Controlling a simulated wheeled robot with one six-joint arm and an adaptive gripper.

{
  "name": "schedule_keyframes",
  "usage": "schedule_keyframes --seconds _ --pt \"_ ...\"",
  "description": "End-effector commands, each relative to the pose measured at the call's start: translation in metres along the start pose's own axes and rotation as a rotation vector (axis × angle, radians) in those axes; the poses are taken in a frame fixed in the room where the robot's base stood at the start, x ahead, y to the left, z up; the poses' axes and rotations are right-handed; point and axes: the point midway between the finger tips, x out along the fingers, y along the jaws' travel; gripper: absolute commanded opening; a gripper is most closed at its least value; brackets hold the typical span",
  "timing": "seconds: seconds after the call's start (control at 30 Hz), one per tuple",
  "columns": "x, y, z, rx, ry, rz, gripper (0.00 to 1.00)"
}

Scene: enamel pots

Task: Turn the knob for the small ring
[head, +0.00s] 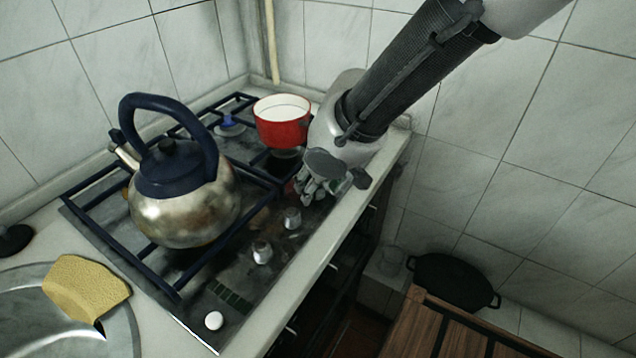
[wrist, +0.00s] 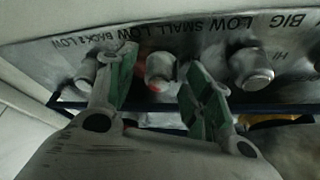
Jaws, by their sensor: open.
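The hob's knobs sit in a row along its front edge. In the wrist view the middle knob (wrist: 160,68), with a small red mark, lies between the two fingers of my gripper (wrist: 160,62), near the word SMALL. Any contact cannot be told. Another knob (wrist: 84,70) is left by the BACK label, and a third (wrist: 253,70) is right, towards BIG. In the head view my open gripper (head: 320,190) is low over the far end of the knob row and hides the knob there. Two nearer knobs (head: 291,218) (head: 262,252) show clear.
A steel kettle (head: 185,210) with a dark blue handle stands on the near part of the hob. A red pot (head: 282,125) stands behind my gripper. Dark grate bars (head: 95,240) run over the hob. A white knob-like piece (head: 213,320) is at the near corner.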

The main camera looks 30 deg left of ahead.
Motion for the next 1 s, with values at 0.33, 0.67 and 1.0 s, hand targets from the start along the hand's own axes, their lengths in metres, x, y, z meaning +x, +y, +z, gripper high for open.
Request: schedule_keyframes --seconds 0.33,0.67,1.0 --pt "-0.029 0.0 -0.001 0.0 0.004 -0.001 0.51" --pt "-0.076 0.001 0.061 -0.003 -0.001 0.001 0.51" --pt "-0.095 0.0 0.108 -0.001 -0.001 0.0 0.51"
